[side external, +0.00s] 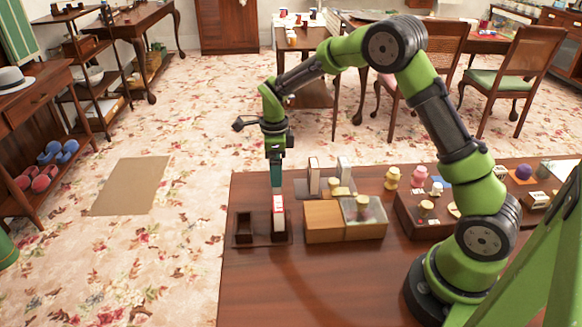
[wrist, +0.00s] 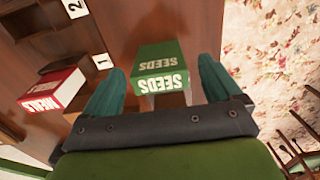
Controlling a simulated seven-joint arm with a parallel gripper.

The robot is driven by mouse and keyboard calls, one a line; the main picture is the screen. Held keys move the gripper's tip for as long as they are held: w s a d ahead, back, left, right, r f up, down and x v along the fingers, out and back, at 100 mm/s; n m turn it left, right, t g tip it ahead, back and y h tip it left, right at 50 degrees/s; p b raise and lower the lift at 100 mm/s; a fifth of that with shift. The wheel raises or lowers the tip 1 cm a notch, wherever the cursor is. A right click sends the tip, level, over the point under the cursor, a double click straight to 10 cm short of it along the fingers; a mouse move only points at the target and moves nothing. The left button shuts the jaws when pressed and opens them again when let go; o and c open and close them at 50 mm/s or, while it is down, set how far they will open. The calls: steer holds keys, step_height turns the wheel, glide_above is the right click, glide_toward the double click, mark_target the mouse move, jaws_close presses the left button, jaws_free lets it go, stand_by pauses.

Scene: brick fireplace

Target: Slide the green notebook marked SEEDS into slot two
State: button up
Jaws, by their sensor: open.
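The green notebook (wrist: 161,68) marked SEEDS lies between the two teal fingers of my gripper (wrist: 162,64) in the wrist view. The fingers are spread, with visible gaps at its sides. In the side view my gripper (side external: 276,184) points down near the far left of the table, just behind a dark slotted rack (side external: 240,243). I cannot make out the notebook there. A red book (side external: 279,213) stands in the rack's right part; the left opening looks empty. In the wrist view, tags 1 (wrist: 102,62) and 2 (wrist: 76,8) show at upper left; slot two's interior is unclear.
A red-covered book (wrist: 52,90) is left of my gripper in the wrist view. The table's left edge is close; carpet lies beyond.

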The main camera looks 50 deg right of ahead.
steer(key=shift+f, duration=1.45)
steer(key=c, duration=1.1)
steer(key=shift+o, duration=0.2)
steer(key=r, duration=0.6)
steer(key=a+r, duration=0.1)
steer(key=r, duration=0.2)
steer(key=shift+r, duration=0.4)
steer(key=s+a, duration=0.2)
steer(key=a, duration=0.5)
steer(key=s+a+r, duration=0.1)
steer(key=s+a, duration=0.1)
steer(key=a, duration=0.6)
steer(key=shift+s, duration=0.3)
